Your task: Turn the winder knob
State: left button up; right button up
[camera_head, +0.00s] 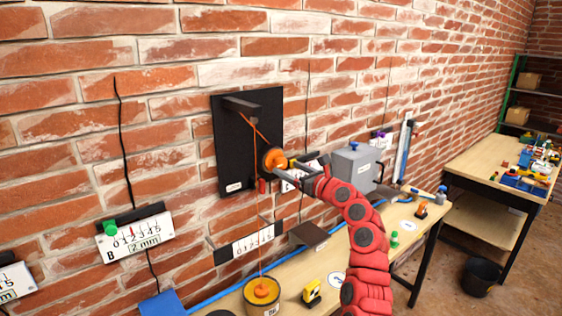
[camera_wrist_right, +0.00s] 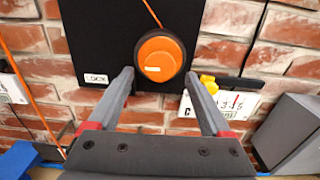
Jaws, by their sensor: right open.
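The winder knob is an orange disc (camera_head: 272,160) low on a black wall panel (camera_head: 232,150). It faces me in the right wrist view (camera_wrist_right: 161,57), with an orange cord running up from it. My right gripper (camera_head: 284,170) is at the knob, and its fingers partly cover it in the head view. In the right wrist view the gripper (camera_wrist_right: 160,76) is open, one finger on each side of the knob's lower part. I cannot tell whether the fingers touch it. My left gripper is out of view.
A scale plate (camera_head: 252,243) is on the wall below. A grey box (camera_head: 356,167) stands right of the gripper. A yellow-black part (camera_wrist_right: 225,83) is close to the right finger.

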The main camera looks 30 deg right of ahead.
aim_at(282, 166)
jog(key=shift+w+a+p, duration=0.2)
jog(key=shift+w+p, duration=0.15)
jog(key=shift+w, duration=1.9)
grip_shut()
